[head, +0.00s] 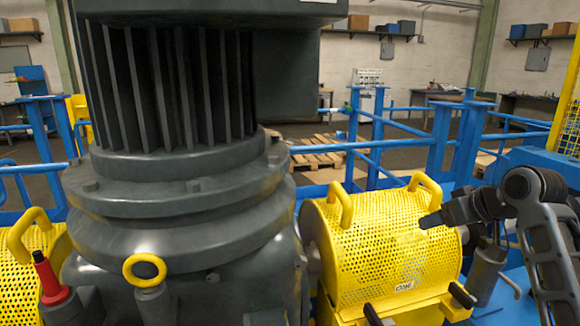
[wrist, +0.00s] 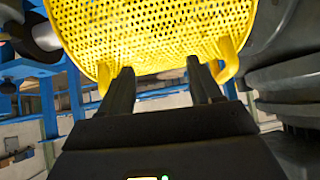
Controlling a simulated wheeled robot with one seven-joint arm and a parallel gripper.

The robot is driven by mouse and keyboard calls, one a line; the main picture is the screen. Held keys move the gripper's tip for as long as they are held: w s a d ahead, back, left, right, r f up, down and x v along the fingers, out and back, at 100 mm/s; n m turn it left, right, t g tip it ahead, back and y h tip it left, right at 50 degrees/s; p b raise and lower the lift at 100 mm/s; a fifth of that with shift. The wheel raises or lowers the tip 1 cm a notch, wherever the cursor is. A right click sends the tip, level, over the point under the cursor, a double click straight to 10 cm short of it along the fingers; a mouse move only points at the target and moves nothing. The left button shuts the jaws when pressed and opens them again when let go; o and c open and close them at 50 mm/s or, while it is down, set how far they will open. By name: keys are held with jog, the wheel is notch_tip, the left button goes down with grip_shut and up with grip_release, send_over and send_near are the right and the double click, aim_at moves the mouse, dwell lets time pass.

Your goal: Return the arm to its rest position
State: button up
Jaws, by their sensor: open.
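My arm (head: 545,235) comes in from the right in the head view, bent with its dark wrist near the right end of a yellow perforated guard (head: 385,248). My gripper (head: 428,220) points left in front of the guard's upper right part. In the wrist view my gripper (wrist: 160,76) shows two black fingers spread apart with nothing between them. The guard (wrist: 150,35) fills the top of that view, with a yellow handle (wrist: 230,60) just right of the right finger. I cannot tell whether the fingers touch the guard.
A large dark finned motor (head: 180,170) stands left of the guard. Another yellow guard (head: 25,280) and a red-handled part (head: 48,275) are at far left. Blue railings (head: 440,140) run behind, with a wooden pallet (head: 318,152) on the floor beyond.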

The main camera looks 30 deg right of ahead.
jog(key=s+a+f+m+t+b, duration=0.1)
jog(key=a+f+t, duration=0.1)
jog(key=a+f, duration=0.65)
jog(key=a+f+m+t+b, duration=0.1)
jog(key=a+f, duration=0.4)
jog(key=a, duration=0.7)
jog(key=s+a+f+b, duration=0.2)
jog(key=s+a+f, duration=0.5)
jog(key=s+a, duration=0.45)
jog(key=s+a+r+n+t+b, duration=0.1)
jog(key=s+r+n, duration=0.1)
jog(key=s, duration=1)
jog(key=s+a+r+n+t+y+b, duration=0.1)
jog(key=s+r+n+b, duration=0.1)
jog(key=s, duration=1)
jog(key=shift+s+r, duration=0.35)
jog(key=shift+r, duration=0.2)
jog(key=shift+c, duration=0.2)
